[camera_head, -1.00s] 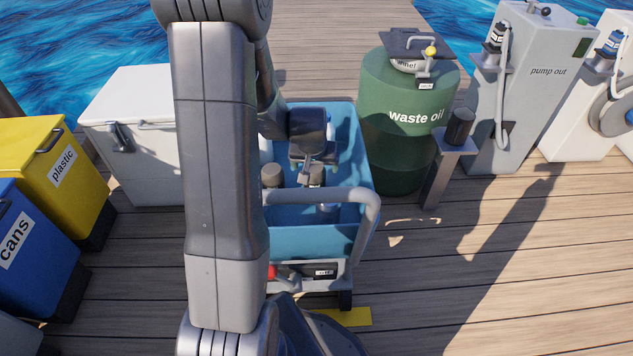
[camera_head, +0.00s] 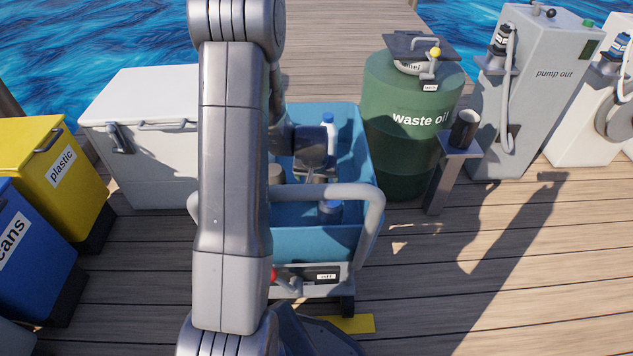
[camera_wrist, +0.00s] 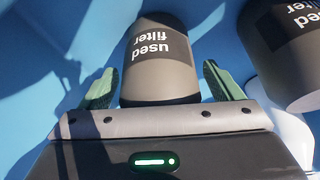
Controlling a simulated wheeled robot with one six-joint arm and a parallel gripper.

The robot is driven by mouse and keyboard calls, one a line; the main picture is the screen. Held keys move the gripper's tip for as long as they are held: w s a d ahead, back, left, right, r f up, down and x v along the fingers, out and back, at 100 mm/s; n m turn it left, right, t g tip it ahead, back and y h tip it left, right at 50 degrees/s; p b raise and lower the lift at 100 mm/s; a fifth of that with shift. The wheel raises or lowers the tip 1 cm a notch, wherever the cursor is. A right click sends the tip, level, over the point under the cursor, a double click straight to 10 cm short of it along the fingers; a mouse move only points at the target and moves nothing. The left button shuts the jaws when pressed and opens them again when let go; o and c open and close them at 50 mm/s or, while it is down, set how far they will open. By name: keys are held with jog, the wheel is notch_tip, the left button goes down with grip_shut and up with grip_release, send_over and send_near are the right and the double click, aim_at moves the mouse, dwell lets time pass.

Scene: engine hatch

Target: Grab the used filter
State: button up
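Two dark grey-brown used filters are in the blue cart bin (camera_head: 350,115). In the wrist view one used filter (camera_wrist: 160,65) lies between the green finger pads of my gripper (camera_wrist: 162,85), labelled "used filter". The pads stand on either side of it with narrow gaps, so my gripper looks open around it. A second used filter (camera_wrist: 290,45) is to the right, outside the fingers. In the head view one pale filter top (camera_head: 276,173) shows left of my gripper (camera_head: 316,176); the other filter is hidden behind my gripper.
A blue-capped white bottle (camera_head: 329,132) stands in the bin, and another blue-capped item (camera_head: 330,209) is near its front. The cart's grey handle (camera_head: 330,192) crosses in front. A green waste oil drum (camera_head: 400,150) stands right, a white chest (camera_head: 150,160) left.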

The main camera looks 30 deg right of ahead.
jog(key=c, duration=1.1)
jog(key=shift+c, duration=0.3)
jog(key=shift+r, duration=0.1)
